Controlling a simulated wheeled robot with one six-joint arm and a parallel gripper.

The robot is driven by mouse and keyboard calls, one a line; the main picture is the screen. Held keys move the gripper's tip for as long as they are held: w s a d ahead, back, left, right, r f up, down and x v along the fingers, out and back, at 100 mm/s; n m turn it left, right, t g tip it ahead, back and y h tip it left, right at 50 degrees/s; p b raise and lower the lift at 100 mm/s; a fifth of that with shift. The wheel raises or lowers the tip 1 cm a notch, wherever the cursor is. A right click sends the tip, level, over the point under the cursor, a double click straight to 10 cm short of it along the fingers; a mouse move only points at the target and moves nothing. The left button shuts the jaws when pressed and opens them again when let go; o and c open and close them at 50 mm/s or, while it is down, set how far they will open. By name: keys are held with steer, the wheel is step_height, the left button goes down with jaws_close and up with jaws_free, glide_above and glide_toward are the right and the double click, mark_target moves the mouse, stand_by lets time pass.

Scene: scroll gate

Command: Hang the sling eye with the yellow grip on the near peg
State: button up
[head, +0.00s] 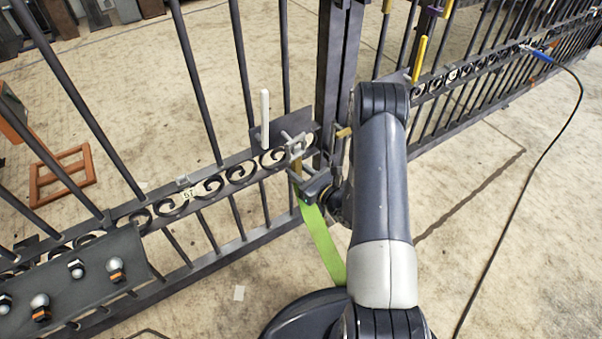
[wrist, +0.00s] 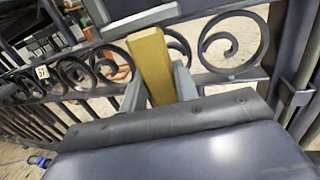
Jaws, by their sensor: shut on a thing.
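My gripper (head: 301,180) is in front of the gate's scroll band, shut on the yellow grip (head: 297,167). In the wrist view the yellow grip (wrist: 150,62) stands between my two grey fingers (wrist: 157,92). A light grey squared metal piece (head: 296,146), seemingly the sling eye, is at the top of the grip. It crosses the top of the wrist view (wrist: 140,19). The green sling strap (head: 319,240) hangs below my gripper. A white upright peg (head: 265,117) stands on a dark plate just left of and above the eye, apart from it in the picture.
A yellow upright peg (head: 418,60) stands farther right, beyond my arm. The gate's bars and scroll band (head: 190,190) run across the view. A dark shelf with several small knobs (head: 75,285) is at lower left. A black cable with a blue end (head: 541,55) hangs at right.

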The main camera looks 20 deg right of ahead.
steer(key=shift+x, duration=0.85)
steer(key=shift+w+a+f+b, duration=0.1)
steer(key=shift+w+f+b, duration=0.5)
steer(key=shift+w+b, duration=0.25)
steer(key=o, duration=1.4)
steer(key=shift+f, duration=0.15)
step_height(320, 180, down, 11)
steer(key=b, duration=1)
steer(key=shift+f+b, duration=0.15)
steer(key=shift+b, duration=0.15)
